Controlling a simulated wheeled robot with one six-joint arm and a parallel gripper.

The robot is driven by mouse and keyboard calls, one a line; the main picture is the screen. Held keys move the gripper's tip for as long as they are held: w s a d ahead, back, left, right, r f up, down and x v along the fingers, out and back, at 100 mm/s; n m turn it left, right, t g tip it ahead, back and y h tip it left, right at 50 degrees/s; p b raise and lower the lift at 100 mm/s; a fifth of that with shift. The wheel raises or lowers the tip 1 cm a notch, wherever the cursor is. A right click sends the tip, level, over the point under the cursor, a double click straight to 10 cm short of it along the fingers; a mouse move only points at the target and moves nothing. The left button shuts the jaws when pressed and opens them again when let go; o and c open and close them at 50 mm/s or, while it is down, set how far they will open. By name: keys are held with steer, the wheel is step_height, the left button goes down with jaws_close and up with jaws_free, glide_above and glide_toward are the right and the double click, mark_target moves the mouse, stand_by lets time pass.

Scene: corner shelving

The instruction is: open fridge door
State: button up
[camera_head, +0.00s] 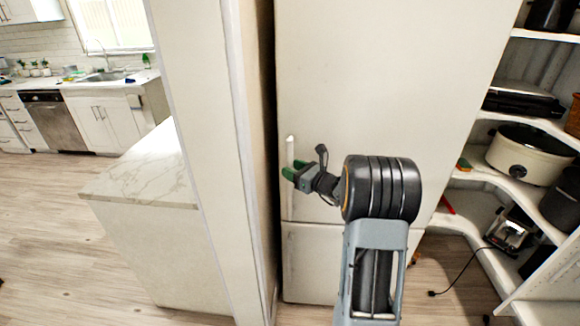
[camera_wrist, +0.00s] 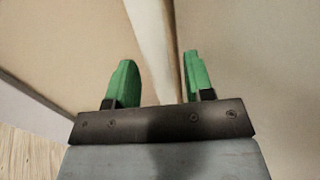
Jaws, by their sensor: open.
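The fridge (camera_head: 385,90) is a tall off-white unit in the middle of the head view, with its doors shut. A pale vertical handle (camera_head: 290,150) is on the left edge of its upper door. My gripper (camera_head: 293,169) is at this handle, with its green fingers pointing left. In the wrist view, the open fingers (camera_wrist: 158,65) stand either side of the pale handle bar (camera_wrist: 153,35). There is a gap between the bar and the left finger; whether the right finger touches it I cannot tell. The gripper hides part of the handle in the head view.
A wall end (camera_head: 197,130) stands close to the left of the fridge. Corner shelves (camera_head: 480,205) with a cream slow cooker (camera_head: 515,165) are to the right. A marble-topped counter (camera_head: 150,170) is further left. Wooden floor shows at both sides.

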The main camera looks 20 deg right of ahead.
steer(key=shift+x, duration=0.85)
steer(key=shift+c, duration=0.4)
jaws_close()
